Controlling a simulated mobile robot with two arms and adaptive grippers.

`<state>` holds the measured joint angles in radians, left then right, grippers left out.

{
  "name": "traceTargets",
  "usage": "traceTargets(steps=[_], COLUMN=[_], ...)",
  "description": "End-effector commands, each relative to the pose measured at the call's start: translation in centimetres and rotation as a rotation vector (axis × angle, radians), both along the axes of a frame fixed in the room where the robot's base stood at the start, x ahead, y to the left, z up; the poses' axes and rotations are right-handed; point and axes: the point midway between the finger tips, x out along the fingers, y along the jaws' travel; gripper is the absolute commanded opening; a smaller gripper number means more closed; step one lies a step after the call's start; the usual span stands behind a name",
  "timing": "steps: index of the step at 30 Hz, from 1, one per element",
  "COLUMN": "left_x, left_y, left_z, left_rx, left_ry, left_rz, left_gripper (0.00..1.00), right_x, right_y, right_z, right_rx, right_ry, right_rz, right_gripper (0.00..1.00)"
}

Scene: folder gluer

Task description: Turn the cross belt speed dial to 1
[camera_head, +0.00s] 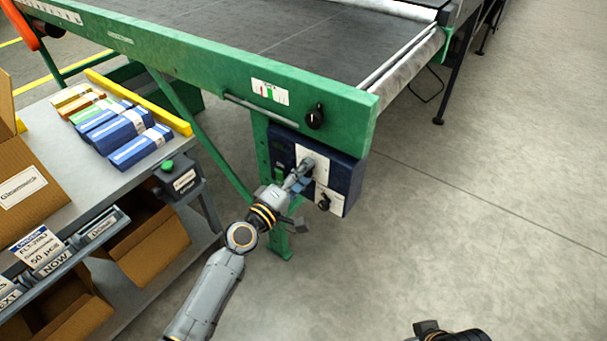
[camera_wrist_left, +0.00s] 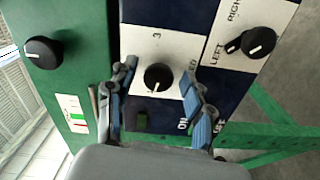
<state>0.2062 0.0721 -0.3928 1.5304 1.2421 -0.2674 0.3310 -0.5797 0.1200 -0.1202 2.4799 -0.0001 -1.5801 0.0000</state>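The cross belt speed dial, a black round knob (camera_wrist_left: 158,78), sits on a white panel with a "3" above it in the left wrist view. A small pale mark shows near the knob's lower edge, on the side away from the "3". My left gripper (camera_wrist_left: 157,80) is open, with one blue-grey finger on each side of the knob; I cannot tell whether they touch it. In the head view my left gripper (camera_head: 302,173) is at the blue control box (camera_head: 346,174) and hides the dial. My right gripper (camera_head: 428,330) shows only partly at the bottom edge.
A LEFT/RIGHT selector knob (camera_wrist_left: 258,42) is on the neighbouring white panel. Another black knob (camera_head: 315,117) is on the green conveyor frame (camera_head: 215,65). A grey table (camera_head: 95,185) with boxes stands at left. The floor (camera_head: 480,220) at right is clear.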

Motion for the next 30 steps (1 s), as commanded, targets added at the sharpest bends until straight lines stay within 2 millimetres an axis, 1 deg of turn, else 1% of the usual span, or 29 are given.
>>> traceTargets(steps=[7, 11, 14, 21, 24, 30], left_x=[0.0, -0.7, -2.1, -6.3, -7.8, -9.5], left_y=[0.0, 0.6, 1.6, 4.6, 5.6, 6.9], left_z=[0.1, 0.0, -0.1, -0.1, -0.1, 0.0], left_rx=[0.001, 0.002, 0.003, 0.004, 0.005, 0.001], left_ry=[-0.002, -0.002, 0.0, 0.001, 0.0, 0.0], left_rz=[0.001, 0.001, 0.001, -0.001, -0.002, -0.001], left_gripper=[0.53, 0.53, 0.53, 0.53, 0.53, 0.53], right_x=[0.1, 0.1, 0.1, 0.0, 0.0, 0.0], right_y=[0.1, 0.1, 0.0, 0.0, 0.0, 0.0], right_z=[0.1, 0.1, 0.1, 0.0, 0.0, 0.0], right_rx=[0.003, 0.002, 0.002, 0.0, 0.0, 0.0], right_ry=[-0.004, -0.004, -0.002, -0.001, 0.0, 0.0], right_rz=[-0.002, -0.001, -0.002, -0.001, 0.0, 0.0], right_gripper=[0.51, 0.51, 0.51, 0.51, 0.51, 0.51])
